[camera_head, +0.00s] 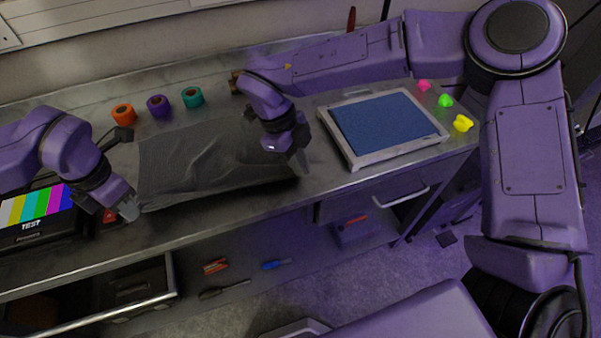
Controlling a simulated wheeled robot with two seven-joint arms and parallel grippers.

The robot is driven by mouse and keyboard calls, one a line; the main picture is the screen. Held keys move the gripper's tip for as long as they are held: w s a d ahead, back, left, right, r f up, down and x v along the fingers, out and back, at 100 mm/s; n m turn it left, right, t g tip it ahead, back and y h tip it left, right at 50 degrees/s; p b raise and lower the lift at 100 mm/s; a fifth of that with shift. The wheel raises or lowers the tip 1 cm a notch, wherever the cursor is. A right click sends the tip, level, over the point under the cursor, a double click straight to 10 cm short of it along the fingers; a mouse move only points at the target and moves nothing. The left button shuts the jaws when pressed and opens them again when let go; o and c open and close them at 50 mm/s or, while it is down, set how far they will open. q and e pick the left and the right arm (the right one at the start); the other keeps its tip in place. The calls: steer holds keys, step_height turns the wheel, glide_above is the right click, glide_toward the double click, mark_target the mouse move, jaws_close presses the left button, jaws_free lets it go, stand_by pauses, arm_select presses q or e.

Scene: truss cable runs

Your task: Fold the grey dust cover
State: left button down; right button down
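The grey dust cover (205,160) lies spread on the metal workbench, dark and wrinkled, roughly rectangular, with its long side along the bench. My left gripper (130,211) is at the cover's front left corner, pointing down and to the right. My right gripper (302,163) is at the cover's right end, close to its front right corner, pointing down. Its arm and wrist hide part of the cover's right edge. Both sets of fingertips are small here. I cannot tell whether either is open or holds the cloth.
Orange (123,114), purple (159,106) and teal (193,97) rolls stand behind the cover. A test monitor (38,228) sits at left. A white-framed tray with a blue panel (385,124) and pink, green and yellow (463,123) pieces lie at right. An open drawer (170,272) juts out below.

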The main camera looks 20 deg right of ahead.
step_height(320, 180, up, 2)
steer(key=shift+s+r, duration=0.1)
